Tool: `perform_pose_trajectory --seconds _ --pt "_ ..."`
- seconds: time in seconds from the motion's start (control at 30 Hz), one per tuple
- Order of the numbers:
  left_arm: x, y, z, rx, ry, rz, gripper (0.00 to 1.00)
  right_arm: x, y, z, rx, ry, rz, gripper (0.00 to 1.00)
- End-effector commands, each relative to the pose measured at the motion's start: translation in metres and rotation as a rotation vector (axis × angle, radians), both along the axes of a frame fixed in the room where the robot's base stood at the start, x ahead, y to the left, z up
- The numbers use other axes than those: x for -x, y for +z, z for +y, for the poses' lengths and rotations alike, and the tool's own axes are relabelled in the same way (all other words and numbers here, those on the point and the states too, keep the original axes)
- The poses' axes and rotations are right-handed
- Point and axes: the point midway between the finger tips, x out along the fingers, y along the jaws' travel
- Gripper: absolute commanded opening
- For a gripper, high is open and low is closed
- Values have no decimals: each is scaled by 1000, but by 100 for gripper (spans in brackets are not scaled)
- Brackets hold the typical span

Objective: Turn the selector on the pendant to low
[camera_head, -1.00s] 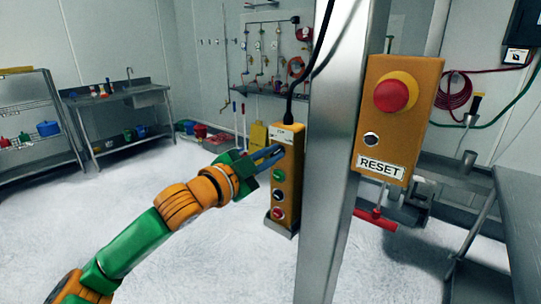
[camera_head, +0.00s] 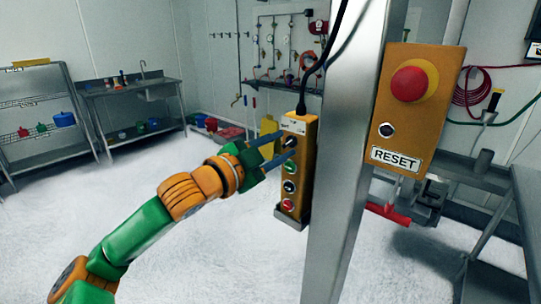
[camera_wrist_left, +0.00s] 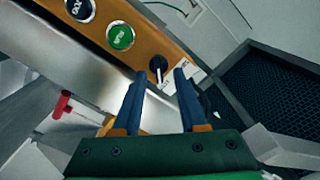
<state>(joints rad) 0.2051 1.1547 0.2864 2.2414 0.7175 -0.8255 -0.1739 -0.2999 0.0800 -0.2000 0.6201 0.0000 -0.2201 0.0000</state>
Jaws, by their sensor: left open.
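The orange pendant (camera_head: 300,172) hangs upright from a black cable, left of the steel post. Its small black selector (camera_head: 290,142) is near the top, above green, black and red buttons. My left gripper (camera_head: 284,145) is at the pendant's upper front, its two blue fingers apart, one above and one below the selector. In the left wrist view the selector (camera_wrist_left: 157,65) shows between and just beyond the tips of the open left gripper (camera_wrist_left: 160,76). Contact cannot be told. The label by the selector is partly hidden by a finger in that view. My right gripper is out of view.
The steel post (camera_head: 345,150) stands just right of the pendant. An orange box (camera_head: 412,112) with a red emergency button and a RESET label is on it. A metal table (camera_head: 525,200) is at the right. The floor at left is open.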

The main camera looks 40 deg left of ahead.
Motion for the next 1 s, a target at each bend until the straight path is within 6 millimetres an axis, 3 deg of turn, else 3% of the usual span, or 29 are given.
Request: perform_pose_trajectory --seconds 0.03,0.2,0.43,0.87,0.93,1.0 --pt "6 -8 0 -6 -1 0 42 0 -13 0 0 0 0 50" --pt "33 -8 1 -4 -2 -1 42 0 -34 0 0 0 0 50" --pt "57 -3 3 -4 -2 -1 42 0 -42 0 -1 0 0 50" --pt "58 -1 4 -3 -1 1 42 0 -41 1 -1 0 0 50" --pt "53 -7 12 31 14 10 42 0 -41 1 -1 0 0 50" --pt "38 -29 39 133 66 45 42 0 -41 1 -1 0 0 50"
